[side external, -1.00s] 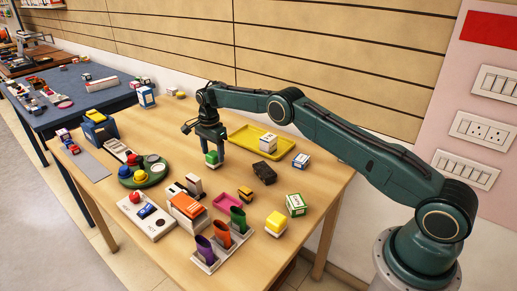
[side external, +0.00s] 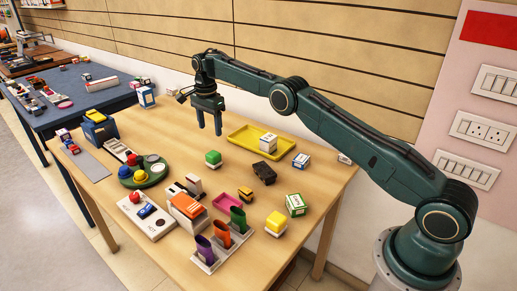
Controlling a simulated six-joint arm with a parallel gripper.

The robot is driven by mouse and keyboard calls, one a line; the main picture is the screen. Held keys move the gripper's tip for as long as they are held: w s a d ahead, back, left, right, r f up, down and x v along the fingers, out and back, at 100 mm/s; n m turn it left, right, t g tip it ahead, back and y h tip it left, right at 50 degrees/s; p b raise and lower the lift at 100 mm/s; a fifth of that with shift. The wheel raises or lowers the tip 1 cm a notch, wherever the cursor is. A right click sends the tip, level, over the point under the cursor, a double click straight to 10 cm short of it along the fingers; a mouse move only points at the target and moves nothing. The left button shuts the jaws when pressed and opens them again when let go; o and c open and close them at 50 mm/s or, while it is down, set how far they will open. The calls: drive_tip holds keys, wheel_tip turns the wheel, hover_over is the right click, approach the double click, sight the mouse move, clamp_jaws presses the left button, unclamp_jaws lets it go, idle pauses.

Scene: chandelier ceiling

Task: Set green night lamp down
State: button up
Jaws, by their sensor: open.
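A yellow tray (side external: 239,134) holding a white box (side external: 267,143) lies to the right. A black item (side external: 264,173), a pink tray (side external: 226,203), a round green tray (side external: 151,183) and an orange-white box (side external: 187,207) stand around. Bare table lies behind the lamp.

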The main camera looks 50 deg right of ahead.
idle(0.4)
drive_tip(key=s+a+r+n+t, duration=0.1)
drive_tip(key=s+r+n, duration=0.15)
drive_tip(key=r, duration=0.55)
drive_tip(key=s+a+r+n, duration=0.1)
drive_tip(key=s+r+n, duration=0.1)
drive_tip(key=s+r, duration=0.35)
drive_tip(key=s+a+r+n+t, duration=0.2)
drive_tip(key=s+r+n, duration=0.3)
drive_tip(key=s+r, duration=0.55)
drive_tip(key=s+a+n+t, duration=0.15)
drive_tip(key=s+n, duration=0.25)
drive_tip(key=s, duration=1.2)
drive_tip(key=s+a+f+n+t, duration=0.1)
drive_tip(key=s+f+n, duration=0.3)
drive_tip(key=s, duration=1)
wheel_tip(320, 180, down, 3)
drive_tip(key=shift+r, duration=0.1)
